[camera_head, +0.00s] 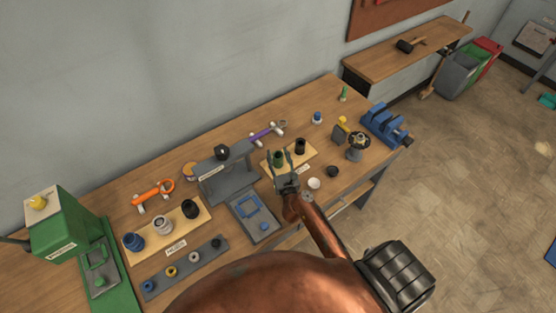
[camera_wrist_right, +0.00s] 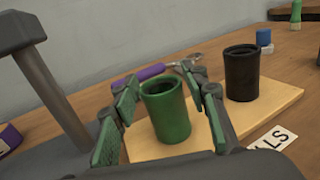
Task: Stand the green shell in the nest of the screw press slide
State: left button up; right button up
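The green shell (camera_head: 279,159) stands upright on a light wooden board (camera_head: 308,152); in the right wrist view the shell (camera_wrist_right: 166,112) is a hollow green cup. My right gripper (camera_head: 281,160) is open, its fingers on either side of the shell. In the wrist view its fingers (camera_wrist_right: 168,105) show a gap to the shell on the right; contact on the left is unclear. My left gripper is not in view.
A black shell (camera_head: 300,147) stands beside the green one on the board; it also shows in the wrist view (camera_wrist_right: 241,75). A green press (camera_head: 62,232) stands far left, a blue vise (camera_head: 383,124) far right. Boards with rings and cups lie left of the slide.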

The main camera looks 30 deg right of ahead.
grip_shut()
jog(key=shift+r, duration=0.15)
dwell(0.4)
